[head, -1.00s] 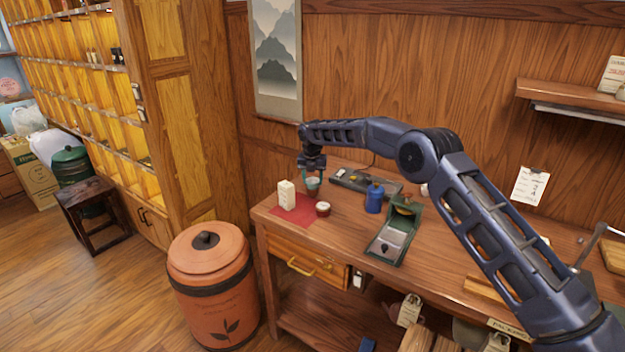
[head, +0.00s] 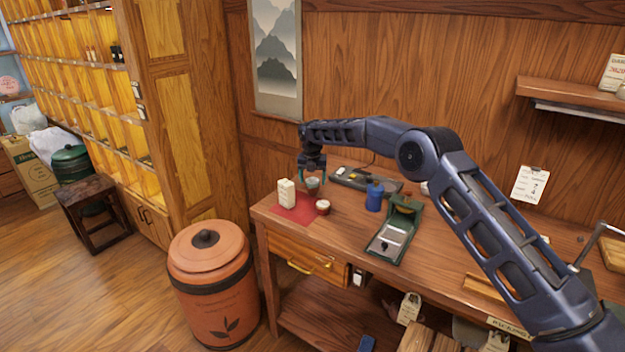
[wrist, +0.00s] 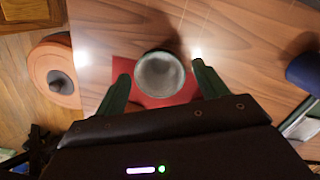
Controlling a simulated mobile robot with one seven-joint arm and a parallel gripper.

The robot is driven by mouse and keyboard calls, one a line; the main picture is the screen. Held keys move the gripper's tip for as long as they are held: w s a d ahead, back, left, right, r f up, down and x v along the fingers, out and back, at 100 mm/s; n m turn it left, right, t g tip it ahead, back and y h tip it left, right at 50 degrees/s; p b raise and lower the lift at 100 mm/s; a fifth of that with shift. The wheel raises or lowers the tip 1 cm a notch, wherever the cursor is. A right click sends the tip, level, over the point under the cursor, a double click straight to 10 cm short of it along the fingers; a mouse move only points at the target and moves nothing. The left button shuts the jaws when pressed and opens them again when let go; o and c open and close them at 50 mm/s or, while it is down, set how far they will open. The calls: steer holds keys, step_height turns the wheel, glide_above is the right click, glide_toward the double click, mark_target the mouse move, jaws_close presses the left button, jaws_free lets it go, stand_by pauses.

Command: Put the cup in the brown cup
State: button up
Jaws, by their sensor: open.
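A cup with a grey-white inside (head: 313,185) stands on the table just behind the red mat, its outer side looking dark brownish. I cannot tell whether it is one cup or two nested. In the wrist view the round grey cup (wrist: 160,75) shows from above, between the fingers and apart from both. My gripper (head: 312,174) is open above it, with green fingers spread wide; it also shows in the wrist view (wrist: 162,88). A small reddish-brown vessel with a pale top (head: 323,207) stands on the mat's right side.
A blue jar (head: 374,197) and an open green case (head: 388,244) are to the right. A dark tray (head: 352,180) lies behind. A terracotta canister (head: 212,290) stands on the floor at left.

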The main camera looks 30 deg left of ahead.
step_height(320, 180, up, 13)
steer(key=s, duration=0.1)
steer(key=shift+s+d+f, duration=0.15)
steer(key=shift+d+f, duration=0.05)
steer(key=shift+d, duration=0.1)
